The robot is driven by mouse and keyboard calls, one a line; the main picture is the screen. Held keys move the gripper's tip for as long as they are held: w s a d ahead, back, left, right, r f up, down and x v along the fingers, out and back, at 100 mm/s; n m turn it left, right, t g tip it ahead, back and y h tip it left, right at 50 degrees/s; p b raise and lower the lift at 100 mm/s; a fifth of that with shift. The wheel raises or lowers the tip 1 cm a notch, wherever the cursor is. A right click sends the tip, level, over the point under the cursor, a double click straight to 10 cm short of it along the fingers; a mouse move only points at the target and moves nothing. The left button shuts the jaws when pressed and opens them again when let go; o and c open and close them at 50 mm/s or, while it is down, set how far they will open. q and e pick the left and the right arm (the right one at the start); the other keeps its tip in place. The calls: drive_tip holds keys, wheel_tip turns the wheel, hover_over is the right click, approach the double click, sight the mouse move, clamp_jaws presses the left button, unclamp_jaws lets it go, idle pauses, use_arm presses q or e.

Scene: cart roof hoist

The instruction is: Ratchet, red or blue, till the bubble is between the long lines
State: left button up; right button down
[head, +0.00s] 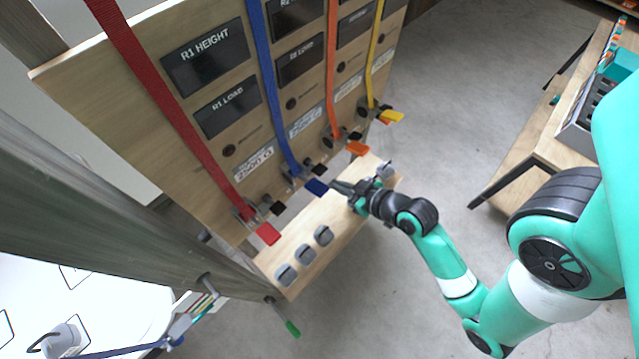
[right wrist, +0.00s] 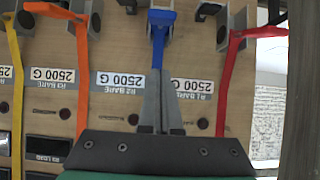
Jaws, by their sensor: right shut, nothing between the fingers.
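The red strap (head: 170,105) runs down the wooden board to a ratchet with a red handle (head: 267,233). The blue strap (head: 266,85) runs to a ratchet with a blue handle (head: 317,187). My right gripper (head: 336,186) is shut and empty, its tips close to the blue handle. In the right wrist view its fingers (right wrist: 161,112) overlap the blue strap (right wrist: 158,52), below the blue handle (right wrist: 161,17); I cannot tell whether they touch. The red handle also shows there (right wrist: 265,32). My left gripper is out of view. I cannot make out a bubble or its lines.
Orange (head: 357,148) and yellow (head: 391,117) handles sit farther along the board. Several grey blocks stand on the wooden ledge (head: 345,233) below. A grey post (head: 120,230) crosses the left. A wooden table (head: 535,150) stands at right, with open floor between.

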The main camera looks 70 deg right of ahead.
drive_tip(key=b, duration=0.3)
hover_over(319, 189)
drive_tip(key=w, duration=0.1)
drive_tip(key=f, duration=0.5)
drive_tip(key=shift+w+d+f, duration=0.2)
drive_tip(key=shift+d+f, duration=0.1)
drive_tip(key=shift+s+a+f, duration=0.15)
drive_tip(key=shift+s+f, duration=0.2)
drive_tip(key=shift+f, duration=0.3)
drive_tip(key=shift+s+a+f, duration=0.1)
drive_tip(key=shift+s+f, duration=0.2)
drive_tip(key=shift+f, duration=0.3)
drive_tip(key=shift+s+f, duration=0.1)
drive_tip(key=shift+f, duration=0.35)
